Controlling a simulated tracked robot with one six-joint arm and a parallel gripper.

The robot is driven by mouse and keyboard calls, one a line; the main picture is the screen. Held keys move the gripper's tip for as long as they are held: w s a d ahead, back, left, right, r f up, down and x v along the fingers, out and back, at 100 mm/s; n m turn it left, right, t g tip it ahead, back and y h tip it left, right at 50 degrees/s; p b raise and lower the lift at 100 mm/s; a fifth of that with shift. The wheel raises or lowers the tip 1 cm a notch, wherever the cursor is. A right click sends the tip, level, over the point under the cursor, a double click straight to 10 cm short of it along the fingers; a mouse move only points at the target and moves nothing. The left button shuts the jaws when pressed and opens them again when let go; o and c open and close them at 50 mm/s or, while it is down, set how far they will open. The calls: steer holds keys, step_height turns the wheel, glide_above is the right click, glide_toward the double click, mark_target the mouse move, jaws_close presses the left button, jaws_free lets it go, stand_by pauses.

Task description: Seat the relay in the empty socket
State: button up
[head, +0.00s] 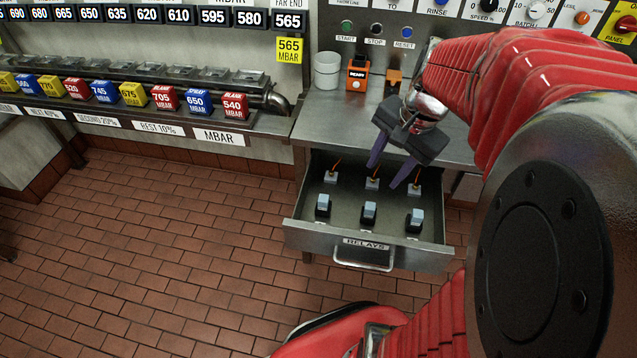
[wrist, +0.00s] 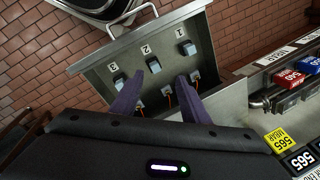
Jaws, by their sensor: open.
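An open drawer (head: 432,257) marked RELAYS holds a front row of three black pieces with pale blue-grey tops: left (head: 322,205), middle (head: 369,212) and right (head: 415,220). Behind them are three small grey blocks with orange wires: left (head: 331,176), middle (head: 372,183) and right (head: 414,189). I cannot tell which piece is the relay, nor pick out an empty socket. My gripper (head: 383,176) is open and empty above the back right part of the drawer, fingers pointing down. In the wrist view its purple fingers (wrist: 161,82) partly cover the wired blocks.
A steel counter (head: 330,125) behind the drawer carries white cups (head: 327,71) and an orange device (head: 357,74). A sloped rack with coloured MBAR blocks (head: 235,106) stands at left. The drawer handle (head: 363,262) juts forward. The tiled floor (head: 150,220) is clear at left.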

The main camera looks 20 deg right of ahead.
steer(key=s+a+r+n+t, duration=0.1)
steer(key=s+a+r+n, duration=0.1)
steer(key=a+n, duration=0.4)
steer(key=s+a+r+n+t+h, duration=0.1)
steer(key=s+a+r+n+t, duration=0.1)
steer(key=a+n, duration=0.5)
steer(key=s+a+r, duration=0.1)
steer(key=a, duration=0.2)
steer(key=shift+s+a+r, duration=0.35)
steer(key=shift+s, duration=0.05)
stand_by(0.4)
